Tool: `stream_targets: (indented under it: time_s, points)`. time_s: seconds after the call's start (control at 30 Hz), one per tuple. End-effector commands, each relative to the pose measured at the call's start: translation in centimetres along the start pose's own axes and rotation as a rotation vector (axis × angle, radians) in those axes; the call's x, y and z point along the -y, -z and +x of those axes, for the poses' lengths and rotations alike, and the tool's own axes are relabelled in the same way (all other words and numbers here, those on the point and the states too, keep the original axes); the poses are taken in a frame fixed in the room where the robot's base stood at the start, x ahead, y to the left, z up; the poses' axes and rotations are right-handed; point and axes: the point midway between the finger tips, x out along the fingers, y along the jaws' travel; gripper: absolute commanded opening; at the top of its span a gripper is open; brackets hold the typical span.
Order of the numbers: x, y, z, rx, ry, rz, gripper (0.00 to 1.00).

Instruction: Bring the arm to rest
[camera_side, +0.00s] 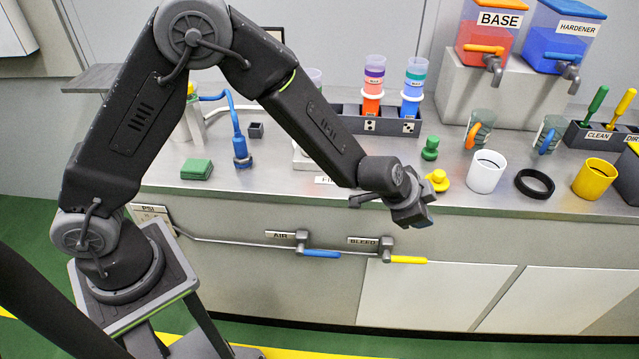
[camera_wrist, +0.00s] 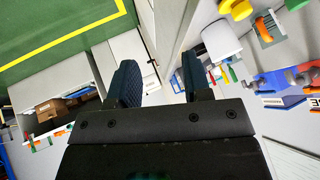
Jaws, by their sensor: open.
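My gripper (camera_side: 415,212) hangs in front of the bench's front edge in the side view, at the end of my bent arm. In the wrist view its two dark fingers (camera_wrist: 162,85) stand apart with nothing between them, so it is open and empty. A small yellow part (camera_side: 438,180) sits on the bench just behind it in the side view. A green knob-shaped part (camera_side: 430,148) stands farther back. Whether the gripper touches the bench edge cannot be told, but it looks apart from it.
The bench (camera_side: 330,190) holds a white cup (camera_side: 487,171), a black ring (camera_side: 534,184), a yellow cup (camera_side: 595,179) and a green block (camera_side: 196,169). Valves with blue (camera_side: 322,254) and yellow (camera_side: 409,260) handles stick out below its edge. The green floor (camera_side: 30,220) in front is clear.

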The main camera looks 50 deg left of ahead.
Motion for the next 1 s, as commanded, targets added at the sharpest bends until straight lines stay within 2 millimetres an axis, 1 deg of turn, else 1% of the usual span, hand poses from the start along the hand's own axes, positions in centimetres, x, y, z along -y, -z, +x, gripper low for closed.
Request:
stream_targets:
  time_s: [0.03,0.07,0.1,0.17,0.2,0.27,0.3,0.37,0.4,0.47,0.5,0.57,0.6,0.67,0.7,0.8,0.9,1.0]
  points:
    - [1.2,0.9,-2.7,-0.023,-0.019,-0.040,0.45]
    - [1.7,1.2,-4.2,-0.030,-0.034,-0.062,0.45]
    - [2.3,1.5,-6.1,-0.038,-0.052,-0.092,0.45]
    - [3.1,1.6,-9.0,-0.045,-0.077,-0.132,0.45]
    - [3.5,1.5,-10.9,-0.045,-0.092,-0.159,0.45]
    - [4.1,1.1,-13.8,-0.043,-0.109,-0.196,0.45]
    - [4.5,0.7,-15.6,-0.038,-0.117,-0.222,0.45]
    - [4.9,-0.1,-18.3,-0.027,-0.126,-0.258,0.45]
    - [5.1,-0.8,-20.1,-0.017,-0.128,-0.284,0.45]
    - [5.3,-2.0,-22.6,0.001,-0.127,-0.322,0.45]
    - [5.4,-3.0,-24.1,0.015,-0.123,-0.347,0.45]
    - [5.4,-4.6,-26.4,0.040,-0.111,-0.387,0.45]
    - [5.4,-5.7,-27.8,0.057,-0.099,-0.415,0.45]
    - [5.2,-7.5,-29.7,0.086,-0.076,-0.458,0.45]
    - [5.1,-8.8,-30.9,0.105,-0.059,-0.486,0.45]
    - [4.7,-11.7,-33.2,0.151,-0.010,-0.557,0.45]
    - [4.3,-14.0,-34.8,0.186,0.036,-0.615,0.45]
    - [4.1,-15.5,-35.6,0.209,0.068,-0.653,0.45]
